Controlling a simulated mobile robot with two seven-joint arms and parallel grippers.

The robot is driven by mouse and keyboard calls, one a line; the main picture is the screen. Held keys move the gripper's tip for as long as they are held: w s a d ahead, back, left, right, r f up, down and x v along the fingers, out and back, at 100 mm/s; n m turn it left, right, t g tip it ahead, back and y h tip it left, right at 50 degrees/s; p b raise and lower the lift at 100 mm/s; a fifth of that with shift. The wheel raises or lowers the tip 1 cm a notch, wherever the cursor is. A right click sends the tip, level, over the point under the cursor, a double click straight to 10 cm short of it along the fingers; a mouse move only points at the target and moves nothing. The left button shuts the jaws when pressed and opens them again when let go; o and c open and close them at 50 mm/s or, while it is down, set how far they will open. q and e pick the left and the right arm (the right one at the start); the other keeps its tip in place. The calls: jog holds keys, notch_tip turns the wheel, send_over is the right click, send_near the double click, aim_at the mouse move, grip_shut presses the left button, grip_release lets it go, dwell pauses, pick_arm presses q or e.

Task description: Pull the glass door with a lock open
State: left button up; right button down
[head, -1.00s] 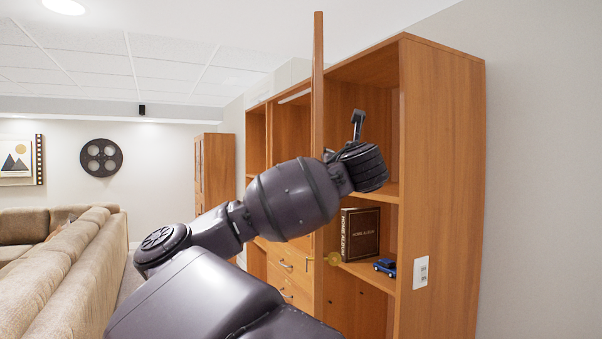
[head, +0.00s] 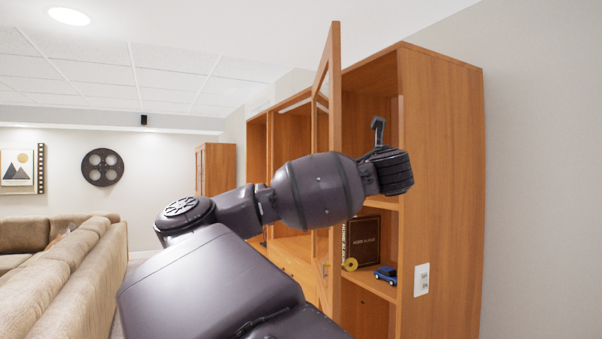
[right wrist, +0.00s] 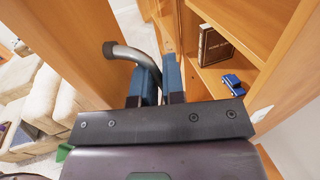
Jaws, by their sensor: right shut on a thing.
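The glass door (head: 334,75) has an orange-brown wood frame and stands open, swung out from the tall wooden cabinet (head: 440,180). Its frame also shows as a wood panel at the left of the right wrist view (right wrist: 65,40). No lock can be made out clearly. My right gripper (right wrist: 153,75) is shut on a curved grey metal handle (right wrist: 122,50), which passes between its blue-padded fingers. My left gripper is not in view.
A beige sofa (head: 75,270) stands at the left. A white wall plate (head: 421,280) is on the cabinet side.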

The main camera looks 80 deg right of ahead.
jog(key=c, duration=1.5)
grip_release()
jog(key=v, duration=1)
jog(key=shift+s+a+p, duration=0.1)
jog(key=shift+a+p, duration=0.25)
